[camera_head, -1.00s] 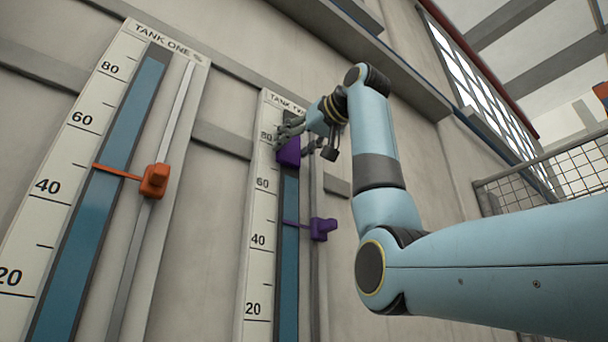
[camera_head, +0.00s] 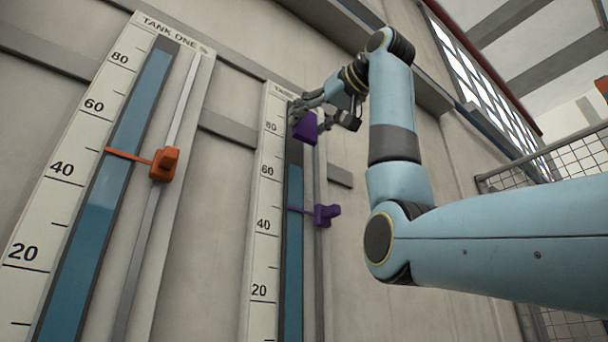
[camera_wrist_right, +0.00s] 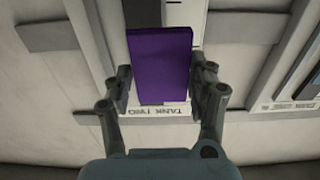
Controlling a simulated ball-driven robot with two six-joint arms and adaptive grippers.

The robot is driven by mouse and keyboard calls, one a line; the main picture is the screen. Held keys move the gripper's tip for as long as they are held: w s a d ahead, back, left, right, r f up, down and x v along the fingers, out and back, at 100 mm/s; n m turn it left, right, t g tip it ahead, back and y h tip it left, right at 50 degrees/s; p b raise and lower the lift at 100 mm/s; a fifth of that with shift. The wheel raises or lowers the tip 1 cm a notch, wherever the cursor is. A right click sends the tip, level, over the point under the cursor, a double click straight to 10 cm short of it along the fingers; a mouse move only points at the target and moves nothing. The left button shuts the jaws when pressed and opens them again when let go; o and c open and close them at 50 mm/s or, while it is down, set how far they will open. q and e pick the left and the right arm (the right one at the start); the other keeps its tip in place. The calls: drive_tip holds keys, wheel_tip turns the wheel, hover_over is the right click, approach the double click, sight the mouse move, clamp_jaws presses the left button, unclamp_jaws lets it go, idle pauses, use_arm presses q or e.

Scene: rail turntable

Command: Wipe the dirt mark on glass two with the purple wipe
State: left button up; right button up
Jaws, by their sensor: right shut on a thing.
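My right gripper (camera_head: 318,116) is shut on the purple wipe (camera_head: 306,129), in front of the upper part of the TANK TWO gauge. In the right wrist view the wipe (camera_wrist_right: 160,62) is a flat purple block between the two fingers. Glass two (camera_head: 293,245) is the tall narrow glass of that gauge, blue lower down and dark near the top. The wipe covers part of its upper end. I cannot tell whether wipe and glass touch. No dirt mark can be made out. My left gripper is not in view.
A purple slider with a pointer (camera_head: 326,214) sits on the rail beside glass two, below the wipe. The TANK ONE gauge (camera_head: 75,190) with an orange slider (camera_head: 163,164) stands to the left. A mesh railing (camera_head: 575,155) is at the right.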

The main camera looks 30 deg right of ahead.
drive_tip(key=shift+s, duration=0.1)
drive_tip(key=shift+s+d+f+b, duration=0.1)
drive_tip(key=shift+s+d+b, duration=0.1)
drive_tip(key=shift+s+b, duration=0.75)
drive_tip(key=shift+s, duration=0.6)
